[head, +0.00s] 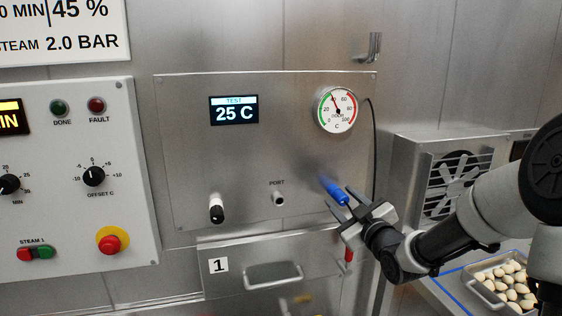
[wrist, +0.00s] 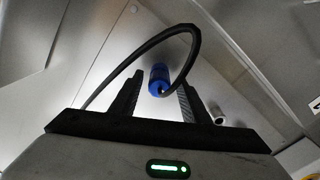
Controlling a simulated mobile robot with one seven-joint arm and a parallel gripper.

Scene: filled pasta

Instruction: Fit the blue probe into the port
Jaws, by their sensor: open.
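The blue probe (head: 334,190) is at the lower right of the steel test panel, a short blue cylinder with a black cable. In the wrist view the probe (wrist: 159,76) shows between my fingers, its cable looping over them. My gripper (head: 338,198) is open, its fingers on either side of the probe; I cannot tell whether they touch it. It also shows in the wrist view (wrist: 161,82). The port (head: 278,198) is a small round metal socket left of the probe, under the label PORT. What holds the probe at the panel is hidden.
A dial gauge (head: 337,109) is above the probe, and a black cable (head: 373,140) hangs at the panel's right edge. A drawer handle (head: 272,276) juts out below. A vented box (head: 450,180) stands at right.

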